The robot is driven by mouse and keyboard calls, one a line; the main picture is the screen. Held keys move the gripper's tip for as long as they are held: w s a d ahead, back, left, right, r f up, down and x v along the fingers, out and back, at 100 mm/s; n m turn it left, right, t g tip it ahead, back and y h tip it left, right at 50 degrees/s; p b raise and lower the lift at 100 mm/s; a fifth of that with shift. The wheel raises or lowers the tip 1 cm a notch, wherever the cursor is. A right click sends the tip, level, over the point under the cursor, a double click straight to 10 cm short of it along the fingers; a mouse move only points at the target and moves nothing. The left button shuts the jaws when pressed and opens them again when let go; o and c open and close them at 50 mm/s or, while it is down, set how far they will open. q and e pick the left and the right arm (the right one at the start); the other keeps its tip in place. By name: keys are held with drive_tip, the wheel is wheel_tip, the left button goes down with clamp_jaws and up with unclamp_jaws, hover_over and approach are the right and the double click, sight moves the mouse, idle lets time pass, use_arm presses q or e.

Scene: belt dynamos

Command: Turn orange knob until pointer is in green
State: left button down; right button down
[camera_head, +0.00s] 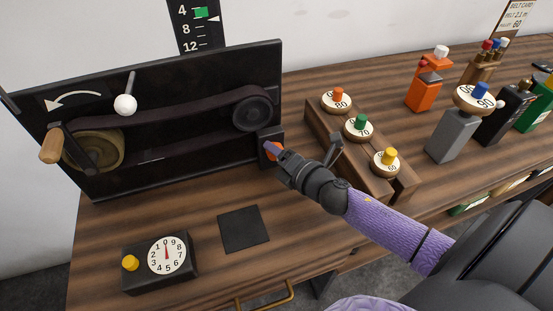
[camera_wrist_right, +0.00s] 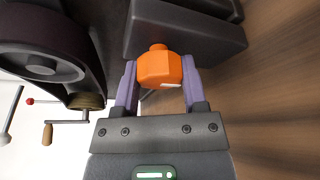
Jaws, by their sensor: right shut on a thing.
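The orange knob (camera_head: 273,149) sits on a small black block at the lower right of the belt panel. My right gripper (camera_head: 279,152) is shut on it. In the right wrist view the orange knob (camera_wrist_right: 160,68) lies between the two purple fingers, with a white mark on its face. The black scale (camera_head: 194,32) at the top has numbers, a green patch (camera_head: 201,12) and a white pointer (camera_head: 214,19). The pointer's tip looks slightly below the green patch, near its lower edge. My left gripper is not in view.
The black panel (camera_head: 180,180) carries a belt, two pulleys and a crank handle (camera_head: 50,146). A wooden block (camera_head: 318,117) with several numbered knobs stands right of my gripper. A dial box (camera_head: 167,255) and dark mat (camera_head: 243,229) lie in front. Several small machines stand at the right.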

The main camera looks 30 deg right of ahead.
drive_tip(key=m+b, duration=0.1)
drive_tip(key=m, duration=0.1)
drive_tip(key=m+t+b, duration=0.1)
drive_tip(key=shift+f+m+t+y, duration=0.2)
drive_tip(key=shift+m+t+y, duration=0.1)
drive_tip(key=shift+m+y, duration=0.1)
drive_tip(key=shift+r+m+t+b, duration=0.1)
drive_tip(key=shift+m+t+b, duration=0.8)
drive_tip(key=shift+m, duration=1.2)
drive_tip(key=shift+c, duration=0.7)
unclamp_jaws()
